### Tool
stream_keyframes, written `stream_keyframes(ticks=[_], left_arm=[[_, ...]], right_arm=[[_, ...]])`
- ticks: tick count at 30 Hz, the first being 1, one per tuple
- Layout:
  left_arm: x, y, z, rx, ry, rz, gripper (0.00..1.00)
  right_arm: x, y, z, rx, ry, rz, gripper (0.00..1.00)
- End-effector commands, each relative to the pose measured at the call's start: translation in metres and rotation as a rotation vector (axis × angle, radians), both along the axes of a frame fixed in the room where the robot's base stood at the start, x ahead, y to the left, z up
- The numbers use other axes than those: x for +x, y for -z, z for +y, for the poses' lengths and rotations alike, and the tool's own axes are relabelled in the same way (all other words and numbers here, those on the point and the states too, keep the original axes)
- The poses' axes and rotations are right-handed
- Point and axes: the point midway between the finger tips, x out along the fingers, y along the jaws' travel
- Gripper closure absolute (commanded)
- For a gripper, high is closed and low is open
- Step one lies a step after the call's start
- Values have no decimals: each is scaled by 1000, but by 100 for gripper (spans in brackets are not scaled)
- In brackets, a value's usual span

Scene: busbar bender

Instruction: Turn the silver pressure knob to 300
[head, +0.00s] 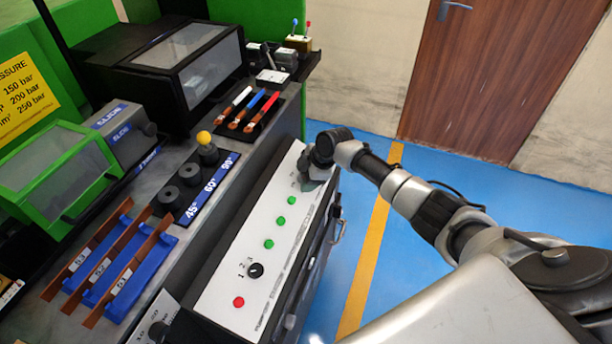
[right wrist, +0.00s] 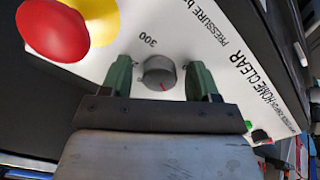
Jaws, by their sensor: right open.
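The silver pressure knob (right wrist: 160,72) sits on the white panel (right wrist: 225,75) in the right wrist view. My right gripper (right wrist: 161,75) is open, with one green finger on each side of the knob and a small gap showing at each side. In the head view my right gripper (head: 312,178) is at the far end of the white control panel (head: 240,275) and hides the knob. My left gripper is not in view.
A red mushroom button (right wrist: 52,28) on a yellow base stands up from the panel left of my fingers. Green buttons (head: 280,221), a black selector (head: 255,270) and a red button (head: 238,302) line the panel. Blue floor (head: 450,185) is clear to the right.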

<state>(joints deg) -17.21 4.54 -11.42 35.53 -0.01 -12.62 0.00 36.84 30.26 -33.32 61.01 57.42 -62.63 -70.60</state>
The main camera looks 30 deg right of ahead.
Motion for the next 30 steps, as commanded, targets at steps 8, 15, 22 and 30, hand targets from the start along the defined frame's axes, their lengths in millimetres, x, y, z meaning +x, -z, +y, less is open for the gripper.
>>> stream_keyframes(ticks=[8,15,22,30], left_arm=[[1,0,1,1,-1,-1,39],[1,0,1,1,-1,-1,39],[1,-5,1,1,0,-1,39],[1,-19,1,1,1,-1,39]], right_arm=[[0,0,0,0,1,0,68],[0,0,0,1,3,1,88],[0,-2,1,19,46,15,88],[0,-3,1,78,203,68,88]])
